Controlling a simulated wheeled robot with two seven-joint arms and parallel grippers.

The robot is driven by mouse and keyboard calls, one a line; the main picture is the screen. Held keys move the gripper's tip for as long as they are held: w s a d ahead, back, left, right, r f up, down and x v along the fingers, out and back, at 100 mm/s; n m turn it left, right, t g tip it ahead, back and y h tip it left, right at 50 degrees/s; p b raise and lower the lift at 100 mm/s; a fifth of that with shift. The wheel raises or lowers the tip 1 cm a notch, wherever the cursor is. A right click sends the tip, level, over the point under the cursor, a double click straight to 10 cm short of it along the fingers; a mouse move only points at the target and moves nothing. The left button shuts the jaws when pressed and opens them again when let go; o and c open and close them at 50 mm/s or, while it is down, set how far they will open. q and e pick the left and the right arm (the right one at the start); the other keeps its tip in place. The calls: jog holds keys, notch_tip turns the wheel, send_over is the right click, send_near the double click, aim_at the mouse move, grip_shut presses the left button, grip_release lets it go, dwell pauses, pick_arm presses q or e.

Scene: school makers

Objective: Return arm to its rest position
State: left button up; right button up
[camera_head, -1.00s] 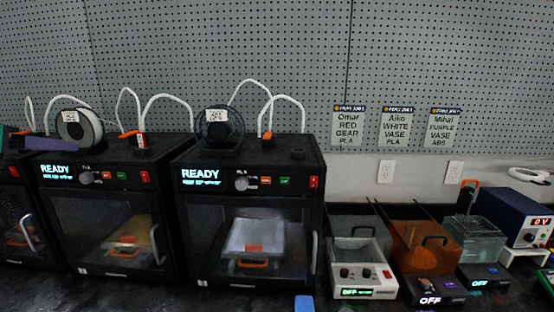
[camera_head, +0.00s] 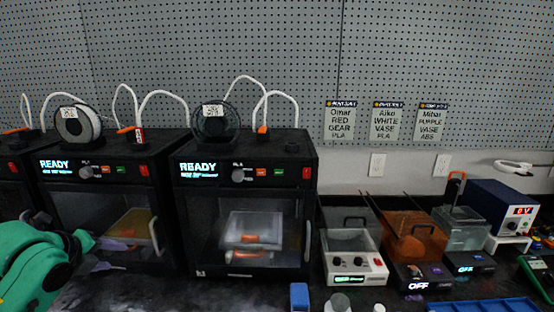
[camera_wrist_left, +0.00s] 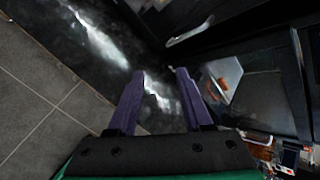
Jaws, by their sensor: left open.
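My left arm, green, comes in from the lower left of the head view. My left gripper (camera_head: 112,255) has purple fingers and is in front of the left full printer, low near the bench. In the left wrist view the gripper (camera_wrist_left: 160,84) shows its two fingers apart with nothing between them, above the dark bench top. My right gripper is not in view.
Two black printers reading READY, a left one (camera_head: 105,172) and a middle one (camera_head: 245,172), stand on the bench. To the right are a grey-white device (camera_head: 352,265), an orange-tinted bath (camera_head: 415,240) and a blue power supply (camera_head: 500,205). A blue tray (camera_head: 480,306) lies at the front.

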pick_arm(q)
jog(key=s+d+f+n+g, duration=0.1)
jog(key=s+d+f+n, duration=0.25)
jog(key=f, duration=0.25)
jog(key=s+d+f+n+g, duration=0.1)
jog(key=s+d+f+n, duration=0.1)
jog(key=d+f+n, duration=0.3)
jog(key=s+d+f+n+g, duration=0.1)
jog(key=s+f+n, duration=0.15)
jog(key=f, duration=0.45)
jog(key=s+d+f+n+g, duration=0.1)
jog(key=s+d+f+n, duration=0.25)
jog(key=s+n, duration=0.25)
jog(key=s+d+f+n+g, duration=0.1)
jog(key=s+d+f+n, duration=0.1)
jog(key=s+d+n, duration=0.3)
notch_tip(320, 180, down, 22)
jog(key=s+g, duration=0.2)
jog(key=s+a+f, duration=0.2)
jog(key=s+f, duration=0.6)
jog(key=s+a+f+g, duration=0.1)
jog(key=s+f, duration=0.6)
jog(key=s, duration=0.2)
jog(key=shift+a+f, duration=0.35)
jog(key=shift+a, duration=0.05)
